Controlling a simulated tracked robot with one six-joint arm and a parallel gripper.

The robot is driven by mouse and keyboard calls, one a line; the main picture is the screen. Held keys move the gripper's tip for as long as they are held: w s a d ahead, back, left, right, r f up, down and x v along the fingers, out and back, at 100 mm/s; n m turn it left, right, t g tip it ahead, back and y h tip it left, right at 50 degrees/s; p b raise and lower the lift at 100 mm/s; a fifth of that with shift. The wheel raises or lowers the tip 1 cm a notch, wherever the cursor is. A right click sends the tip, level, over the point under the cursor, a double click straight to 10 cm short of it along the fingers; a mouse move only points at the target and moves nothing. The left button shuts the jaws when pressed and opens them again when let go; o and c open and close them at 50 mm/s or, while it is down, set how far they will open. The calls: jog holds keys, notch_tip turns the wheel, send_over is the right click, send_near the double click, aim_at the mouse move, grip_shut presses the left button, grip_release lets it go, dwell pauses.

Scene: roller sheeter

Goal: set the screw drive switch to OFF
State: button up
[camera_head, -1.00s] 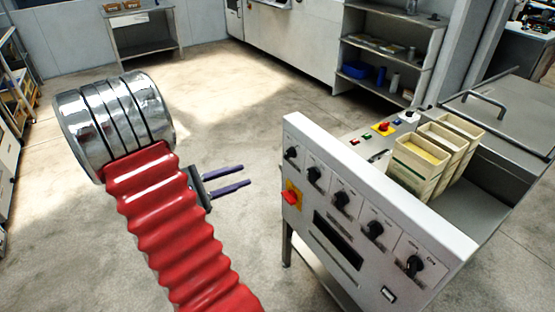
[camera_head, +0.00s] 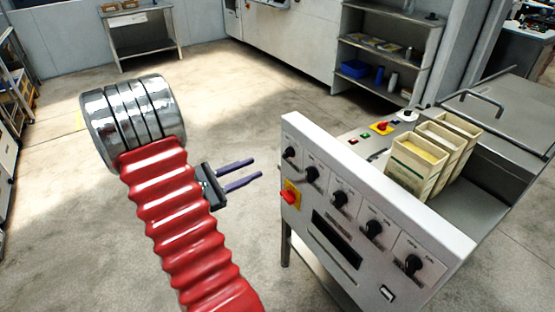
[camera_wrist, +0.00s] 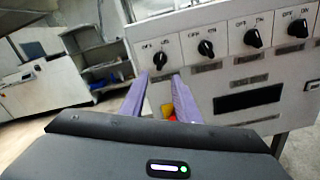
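The white control panel (camera_head: 365,215) has a row of black rotary switches; the labels naming them are too small to read, so I cannot tell which is the screw drive switch. The leftmost switch (camera_head: 290,152) and second switch (camera_head: 312,174) are nearest my gripper. In the wrist view OFF and ON marks show above the knobs; the leftmost knob (camera_wrist: 159,60) appears just beyond the fingertips, between them. My gripper (camera_head: 256,168) is open and empty, its two purple fingers apart, left of the panel and not touching it. It also shows in the wrist view (camera_wrist: 159,76).
A red emergency knob on a yellow plate (camera_head: 290,196) sits below the leftmost switch. Cream bins (camera_head: 415,170) stand on the machine behind the panel. A shelf (camera_head: 385,60) stands at the back. The floor left of the panel is clear.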

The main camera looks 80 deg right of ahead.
aim_at(284, 155)
jog(key=x, duration=1)
jog(key=shift+s+d, duration=0.2)
jog(key=shift+c, duration=0.6)
